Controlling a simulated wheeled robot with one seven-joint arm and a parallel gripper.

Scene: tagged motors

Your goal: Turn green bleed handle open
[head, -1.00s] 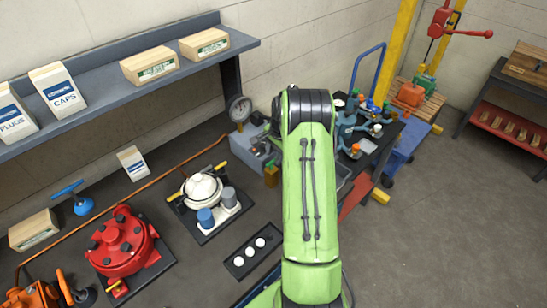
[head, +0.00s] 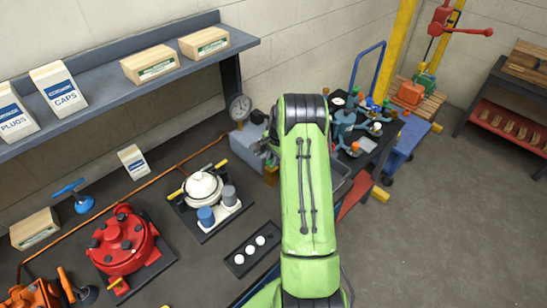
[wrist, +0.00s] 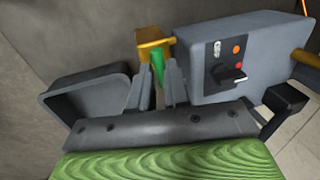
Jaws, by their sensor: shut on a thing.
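The green bleed handle (wrist: 158,68) shows in the wrist view as a short green piece just below a brass-coloured block (wrist: 154,42). My gripper (wrist: 160,80) has its two grey fingers on either side of the handle and is shut on it. The fingers hide part of the handle, and I cannot tell its exact angle. The block stands left of a grey box (wrist: 255,60) with a black switch and orange and red lights.
A dark grey bin (wrist: 88,92) lies left of the fingers in the wrist view. A round gauge (head: 240,107) stands on the grey box in the head view. A red flanged housing (head: 123,243) and a white-topped motor (head: 204,187) stand on the bench to the left.

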